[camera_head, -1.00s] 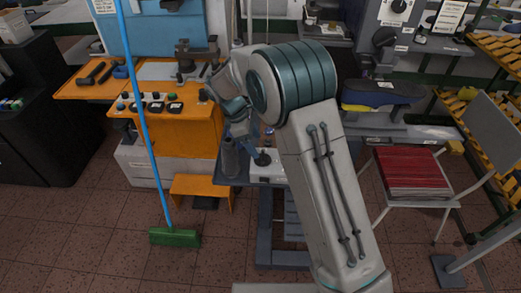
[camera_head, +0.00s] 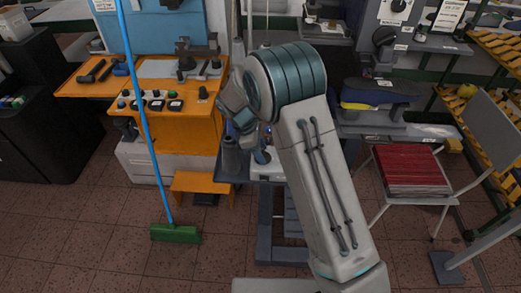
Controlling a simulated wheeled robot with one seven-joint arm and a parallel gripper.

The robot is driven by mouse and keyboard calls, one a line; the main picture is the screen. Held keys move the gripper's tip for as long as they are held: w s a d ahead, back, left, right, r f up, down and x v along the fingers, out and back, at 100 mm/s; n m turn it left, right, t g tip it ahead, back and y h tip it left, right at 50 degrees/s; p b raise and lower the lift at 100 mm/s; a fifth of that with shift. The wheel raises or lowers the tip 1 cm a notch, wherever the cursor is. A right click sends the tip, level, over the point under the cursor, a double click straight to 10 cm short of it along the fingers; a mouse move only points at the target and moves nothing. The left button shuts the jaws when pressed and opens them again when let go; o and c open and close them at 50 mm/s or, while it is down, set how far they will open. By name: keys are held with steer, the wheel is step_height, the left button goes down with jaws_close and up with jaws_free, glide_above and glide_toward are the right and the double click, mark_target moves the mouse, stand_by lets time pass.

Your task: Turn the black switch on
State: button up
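I cannot tell which control is the black switch. Black square controls (camera_head: 175,105) sit among round buttons on the sloped front panel of the orange machine (camera_head: 190,130). A round black dial (camera_head: 398,6) is on a grey panel at the upper right. My wrist and gripper (camera_head: 245,122) hang right of the orange machine, above a small grey table, apart from its panel buttons in the picture. The fingers are small and mostly hidden by my own arm, so their opening does not show.
A blue-handled broom (camera_head: 146,120) with a green head leans in front of the orange machine. An orange step (camera_head: 203,184) stands below it. The small grey table (camera_head: 232,177) carries a dark cylinder and a white box. Floor in front is open.

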steer(key=shift+m, duration=0.3)
steer(key=m+g+b, duration=0.1)
steer(key=m, duration=0.2)
steer(key=shift+w+y, duration=0.2)
steer(key=shift+y, duration=0.1)
steer(key=shift+o, duration=0.2)
steer(key=m+g, duration=0.1)
steer(key=m, duration=0.2)
steer(key=m+g+y+b, duration=0.1)
steer(key=m, duration=0.1)
steer(key=shift+w+d+m, duration=0.1)
steer(key=shift+m, duration=0.3)
steer(key=m, duration=0.2)
steer(key=m+g+y+b, duration=0.1)
steer(key=m, duration=0.1)
steer(key=shift+d+m+y, duration=0.1)
steer(key=shift+m+y, duration=0.2)
steer(key=shift+d+r+m+y+b, duration=0.1)
steer(key=shift+m+y+b, duration=0.4)
steer(key=shift+m, duration=1.4)
steer(key=shift+c, duration=0.2)
steer(key=shift+y, duration=0.3)
steer(key=o, duration=1)
